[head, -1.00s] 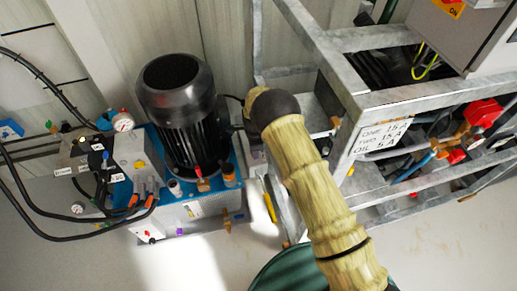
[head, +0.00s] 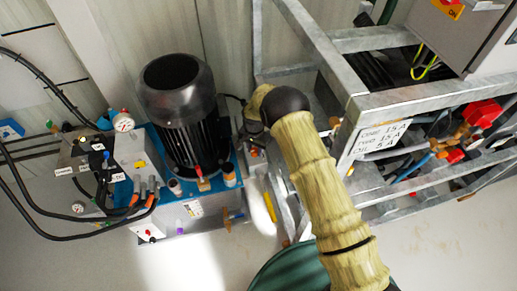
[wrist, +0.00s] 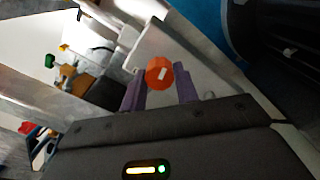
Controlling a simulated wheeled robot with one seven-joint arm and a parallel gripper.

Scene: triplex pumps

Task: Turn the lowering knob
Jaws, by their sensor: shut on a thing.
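In the wrist view, a round orange knob (wrist: 160,73) with a pale mark on its face sits between the two purple fingers of my gripper (wrist: 159,90). The fingers are shut on the knob, one on each side. I cannot read any label that names it as the lowering knob. In the head view my arm reaches up from the lower right to a spot just right of the black motor (head: 180,105). My gripper and the held knob cannot be made out clearly there.
The blue-topped pump unit (head: 165,212) with hoses and a gauge (head: 123,122) stands left of my arm. A grey metal frame (head: 365,103) stands close on the right. A green round object (head: 285,268) is low in front. Pale floor is clear at lower left.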

